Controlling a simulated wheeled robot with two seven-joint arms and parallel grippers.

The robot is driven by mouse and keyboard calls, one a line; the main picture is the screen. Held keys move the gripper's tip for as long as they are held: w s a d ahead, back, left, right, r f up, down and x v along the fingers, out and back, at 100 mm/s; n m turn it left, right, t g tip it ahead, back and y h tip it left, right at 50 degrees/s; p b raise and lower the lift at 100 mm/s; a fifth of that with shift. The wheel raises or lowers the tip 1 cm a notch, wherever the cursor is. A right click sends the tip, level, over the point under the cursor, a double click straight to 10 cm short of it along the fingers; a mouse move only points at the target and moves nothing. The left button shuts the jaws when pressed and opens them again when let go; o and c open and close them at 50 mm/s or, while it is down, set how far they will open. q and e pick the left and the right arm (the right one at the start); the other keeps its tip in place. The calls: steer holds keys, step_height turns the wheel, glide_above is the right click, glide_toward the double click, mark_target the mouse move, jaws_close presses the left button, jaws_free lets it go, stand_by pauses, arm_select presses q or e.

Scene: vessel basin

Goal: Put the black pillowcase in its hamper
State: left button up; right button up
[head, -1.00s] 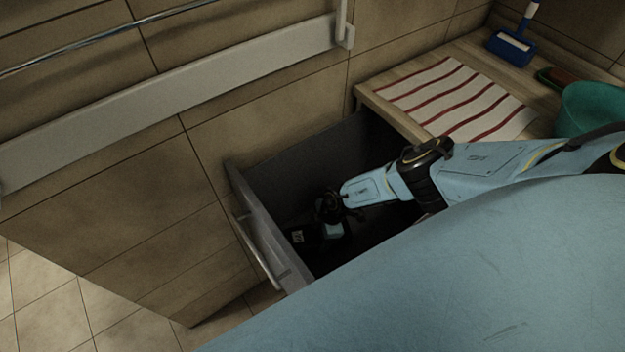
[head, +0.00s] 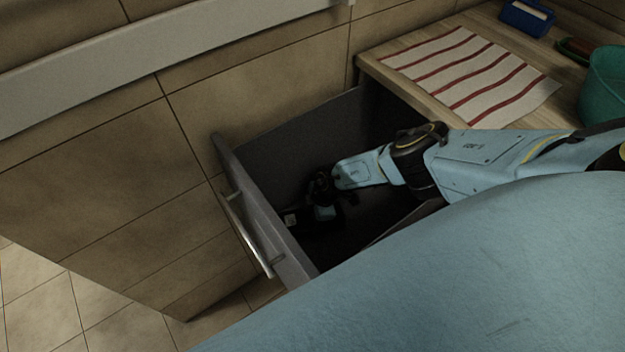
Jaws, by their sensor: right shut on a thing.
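My right gripper (head: 320,208) reaches down inside an open dark grey drawer (head: 232,165) below the worktop. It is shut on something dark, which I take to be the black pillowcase. Its outline is lost against the drawer's black interior, so I cannot tell whether it touches the drawer bottom. A small pale patch shows beside the gripper. I see no separate hamper, and I cannot tell from this view whether the drawer is one. My left gripper is not in view.
The drawer's front has a metal bar handle (head: 247,236). On the wooden worktop (head: 398,92) lie a red-striped cloth (head: 470,78), a green bowl (head: 603,88) and a blue-and-white object (head: 526,18). A tiled wall stands behind the drawer. Tiled floor shows at lower left.

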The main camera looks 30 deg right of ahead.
steer(key=shift+w+a+f, duration=0.1)
steer(key=shift+a+f, duration=0.05)
steer(key=shift+f, duration=0.1)
steer(key=shift+f, duration=0.2)
steer(key=o, duration=1.2)
steer(key=shift+o, duration=0.2)
